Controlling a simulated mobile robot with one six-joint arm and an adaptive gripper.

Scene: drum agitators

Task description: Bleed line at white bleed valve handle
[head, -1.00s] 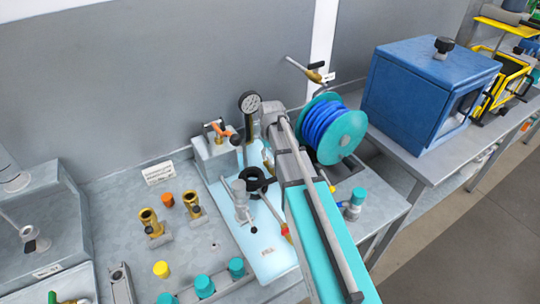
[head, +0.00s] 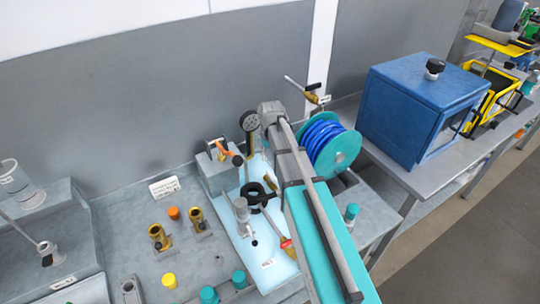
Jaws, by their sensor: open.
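A brass valve (head: 314,97) with a black handle and a small white tag stands behind the hose reel. A pale lever (head: 296,83) sticks out to its upper left. This may be the white bleed valve handle, but I cannot tell for sure. A pump unit stands on a pale blue plate (head: 270,266). It has a grey block (head: 215,176) with an orange lever (head: 222,150) and a round gauge (head: 249,121). My grey and teal arm crosses in front of the plate's right side and hides part of it. My gripper does not show.
A teal reel (head: 346,152) with blue hose stands right of my arm. A blue cabinet (head: 405,110) is on the right bench. Brass fittings (head: 158,238), an orange cap (head: 174,213) and teal caps (head: 209,295) sit at the left. A grey wall closes off the back.

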